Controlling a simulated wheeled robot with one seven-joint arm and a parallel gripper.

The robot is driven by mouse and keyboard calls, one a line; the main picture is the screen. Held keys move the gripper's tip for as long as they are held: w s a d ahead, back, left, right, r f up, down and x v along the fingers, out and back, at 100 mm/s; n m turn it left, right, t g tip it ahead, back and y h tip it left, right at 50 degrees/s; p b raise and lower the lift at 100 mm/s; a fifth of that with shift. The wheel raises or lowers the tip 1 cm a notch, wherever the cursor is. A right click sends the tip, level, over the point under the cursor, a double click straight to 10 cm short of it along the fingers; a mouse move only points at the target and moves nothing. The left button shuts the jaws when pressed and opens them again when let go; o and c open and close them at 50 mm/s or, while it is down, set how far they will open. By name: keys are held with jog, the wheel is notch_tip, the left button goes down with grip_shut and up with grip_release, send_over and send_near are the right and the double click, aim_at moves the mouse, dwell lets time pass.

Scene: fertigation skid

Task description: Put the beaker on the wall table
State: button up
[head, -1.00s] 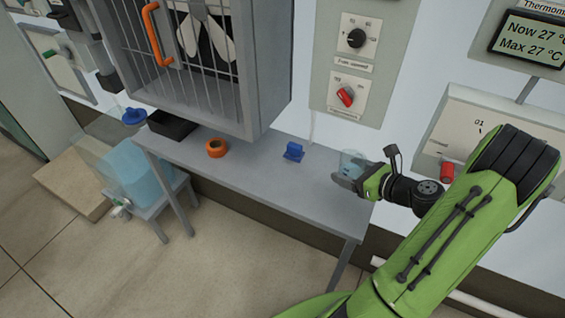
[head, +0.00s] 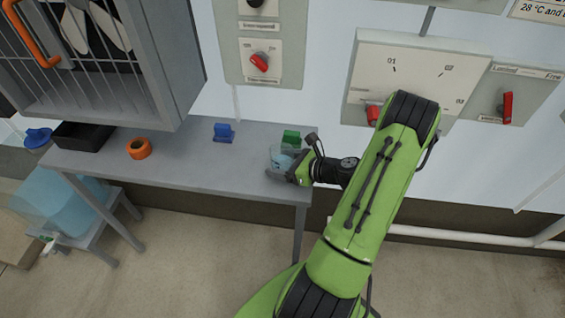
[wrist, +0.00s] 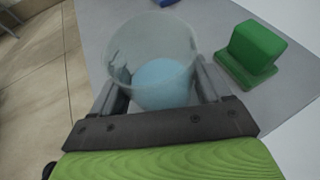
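The beaker (head: 281,155) is a clear cup with pale blue liquid, at the right end of the grey wall table (head: 185,168). In the wrist view the beaker (wrist: 153,62) stands upright between the two fingers of my gripper (wrist: 162,92), which close against its sides. My gripper (head: 290,168) shows small and partly covered in the head view. The table top lies beneath the beaker; whether its base touches the top I cannot tell.
A green block (wrist: 252,50) is close to the right of the beaker. A blue block (head: 223,132), an orange ring (head: 139,148) and a black tray (head: 82,136) stand further left on the table. A cage cabinet (head: 160,70) overhangs its left part. Wall panels with knobs are behind.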

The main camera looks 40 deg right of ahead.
jog(key=o, duration=0.3)
jog(key=shift+r, duration=0.15)
jog(key=p+v, duration=0.2)
jog(key=v, duration=1)
jog(key=shift+r+p, duration=0.1)
jog(key=shift+p, duration=0.3)
